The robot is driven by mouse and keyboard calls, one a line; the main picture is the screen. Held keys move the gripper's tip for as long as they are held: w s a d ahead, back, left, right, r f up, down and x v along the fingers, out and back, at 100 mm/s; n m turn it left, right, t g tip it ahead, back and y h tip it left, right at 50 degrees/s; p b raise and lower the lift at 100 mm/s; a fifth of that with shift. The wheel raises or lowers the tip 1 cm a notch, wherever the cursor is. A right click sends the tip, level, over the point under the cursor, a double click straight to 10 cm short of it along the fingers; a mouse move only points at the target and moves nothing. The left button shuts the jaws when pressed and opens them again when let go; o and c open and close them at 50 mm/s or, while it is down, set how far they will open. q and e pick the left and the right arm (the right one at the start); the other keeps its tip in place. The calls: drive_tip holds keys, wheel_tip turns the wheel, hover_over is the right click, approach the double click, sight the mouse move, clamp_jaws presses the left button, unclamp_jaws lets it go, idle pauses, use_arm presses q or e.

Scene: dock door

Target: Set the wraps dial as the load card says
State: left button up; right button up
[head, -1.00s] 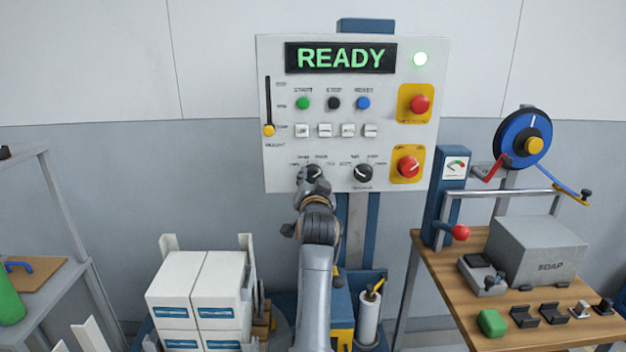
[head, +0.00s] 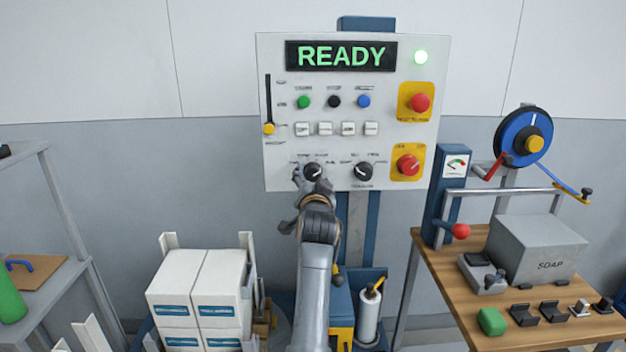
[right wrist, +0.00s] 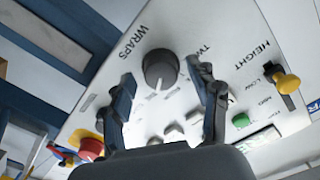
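The wraps dial (head: 313,171) is a dark round knob low on the white control panel (head: 350,140). In the right wrist view the wraps dial (right wrist: 160,68) sits by the word WRAPS, and its pale pointer line points down toward the wrist. My right gripper (head: 312,187) is at the dial in the head view. In the right wrist view my right gripper (right wrist: 163,76) is open, one finger on each side of the dial with gaps showing. The position labels are too small to read surely. I cannot make out a load card. My left gripper is not in view.
A second dark dial (head: 363,173) is close to the right, with a red knob (head: 408,165) beyond it. Buttons sit above, and the display (head: 340,57) reads READY. White boxes (head: 198,290) stand lower left. A wooden bench (head: 450,285) is at right.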

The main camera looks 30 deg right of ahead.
drive_tip(key=shift+r, duration=0.15)
wheel_tip(320, 180, up, 10)
drive_tip(key=shift+f, duration=0.1)
idle(0.3)
drive_tip(key=shift+f, duration=0.1)
idle(0.3)
